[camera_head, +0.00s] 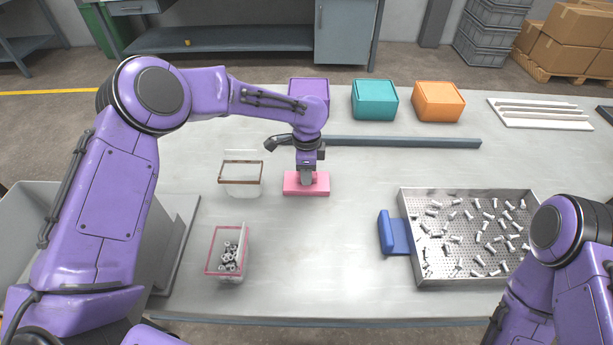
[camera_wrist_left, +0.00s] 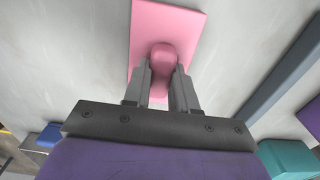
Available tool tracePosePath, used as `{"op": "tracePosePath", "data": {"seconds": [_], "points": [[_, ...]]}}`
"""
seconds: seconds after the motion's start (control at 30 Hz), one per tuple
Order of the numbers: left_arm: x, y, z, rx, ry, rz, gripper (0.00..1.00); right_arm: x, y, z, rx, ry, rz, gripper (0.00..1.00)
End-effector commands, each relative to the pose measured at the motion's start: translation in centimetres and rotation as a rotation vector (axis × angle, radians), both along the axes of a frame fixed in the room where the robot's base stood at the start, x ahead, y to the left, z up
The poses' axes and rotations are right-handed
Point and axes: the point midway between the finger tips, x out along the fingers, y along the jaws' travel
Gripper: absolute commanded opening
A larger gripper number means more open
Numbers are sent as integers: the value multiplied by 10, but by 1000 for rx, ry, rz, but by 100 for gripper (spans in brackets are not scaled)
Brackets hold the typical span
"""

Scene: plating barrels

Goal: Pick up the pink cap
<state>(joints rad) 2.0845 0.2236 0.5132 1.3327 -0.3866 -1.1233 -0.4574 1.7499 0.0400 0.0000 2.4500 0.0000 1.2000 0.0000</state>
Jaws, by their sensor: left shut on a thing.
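The pink cap (camera_head: 319,188) is a flat rectangular plate with a raised knob, lying at the middle of the table. It also shows in the left wrist view (camera_wrist_left: 185,22), where its knob sits between the fingers. My left gripper (camera_head: 307,180) points down over the cap and is shut on the knob (camera_wrist_left: 163,58). I cannot tell whether the plate touches the table. My right arm shows at the right edge of the head view, but its gripper is out of the picture.
A pink-rimmed clear container (camera_head: 213,262) holding small metal parts stands front left. A brown-rimmed clear container (camera_head: 241,178) is left of the cap. A perforated tray (camera_head: 402,200) of metal parts lies right, beside a blue block (camera_head: 395,234). A grey bar (camera_head: 400,142) and purple, teal and orange boxes (camera_head: 375,100) are behind.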

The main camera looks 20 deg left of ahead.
Motion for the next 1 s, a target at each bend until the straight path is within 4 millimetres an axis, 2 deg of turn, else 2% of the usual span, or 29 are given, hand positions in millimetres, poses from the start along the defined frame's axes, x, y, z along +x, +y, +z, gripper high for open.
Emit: {"op": "tracePosePath", "data": {"seconds": [0.13,0.27,0.5,0.7,0.83,1.0], "points": [[-1,0,5,2,4,-2,0,0,0,-5,0,0,0,100],[0,0,28,3,-2,-2,0,0,0,-14,0,0,0,100],[-55,-7,93,3,-2,-4,0,0,0,-22,0,0,0,100],[-110,-13,115,2,1,-2,0,0,0,-30,0,0,0,100],[-130,-16,124,1,1,0,0,0,0,-32,0,0,0,100],[-140,-17,129,1,2,-1,0,0,0,-32,0,0,0,100]]}}
